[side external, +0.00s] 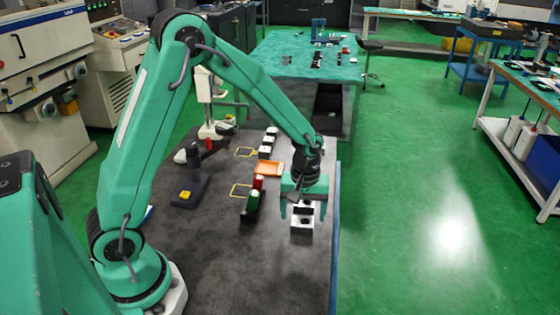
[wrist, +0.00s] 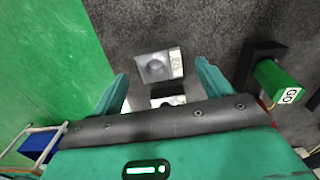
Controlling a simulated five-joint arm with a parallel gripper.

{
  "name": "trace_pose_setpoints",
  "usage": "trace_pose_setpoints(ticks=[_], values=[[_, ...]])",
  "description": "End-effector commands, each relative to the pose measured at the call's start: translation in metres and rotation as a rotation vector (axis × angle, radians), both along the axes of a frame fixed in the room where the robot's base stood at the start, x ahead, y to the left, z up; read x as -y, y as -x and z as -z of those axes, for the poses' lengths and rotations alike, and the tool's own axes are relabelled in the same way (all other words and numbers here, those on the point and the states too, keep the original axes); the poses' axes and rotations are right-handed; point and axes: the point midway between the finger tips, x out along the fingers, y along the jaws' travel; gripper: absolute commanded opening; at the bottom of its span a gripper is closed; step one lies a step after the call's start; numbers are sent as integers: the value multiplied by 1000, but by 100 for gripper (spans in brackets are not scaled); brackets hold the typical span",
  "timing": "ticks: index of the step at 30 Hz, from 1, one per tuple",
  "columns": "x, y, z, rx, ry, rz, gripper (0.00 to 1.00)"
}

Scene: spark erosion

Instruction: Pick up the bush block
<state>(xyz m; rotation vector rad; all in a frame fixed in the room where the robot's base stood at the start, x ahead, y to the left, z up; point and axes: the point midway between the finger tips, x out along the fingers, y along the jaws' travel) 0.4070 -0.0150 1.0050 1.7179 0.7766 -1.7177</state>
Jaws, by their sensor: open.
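A silvery block with a round bore in its top and small lettering on one side, which looks like the bush block (wrist: 153,66), lies on the dark table. In the side view the block (side external: 302,229) is just below and in front of my gripper (side external: 304,207). My gripper is open with nothing held. In the wrist view its fingertips (wrist: 161,74) stand either side of the block's near part, apart from it. A second white and black piece (wrist: 168,101) shows between the fingers, partly hidden by my gripper.
An orange tray (side external: 268,169) and several black-and-white pieces lie farther back. The table's edge is close on the right.

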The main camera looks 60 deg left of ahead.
Motion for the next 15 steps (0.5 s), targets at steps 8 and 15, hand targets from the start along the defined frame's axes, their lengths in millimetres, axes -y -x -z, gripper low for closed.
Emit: trace_pose_setpoints(ticks=[8, 15], values=[[0, 1, 24, -1, 0, 0, 78], [0, 1, 25, 0, 0, 0, 78]])
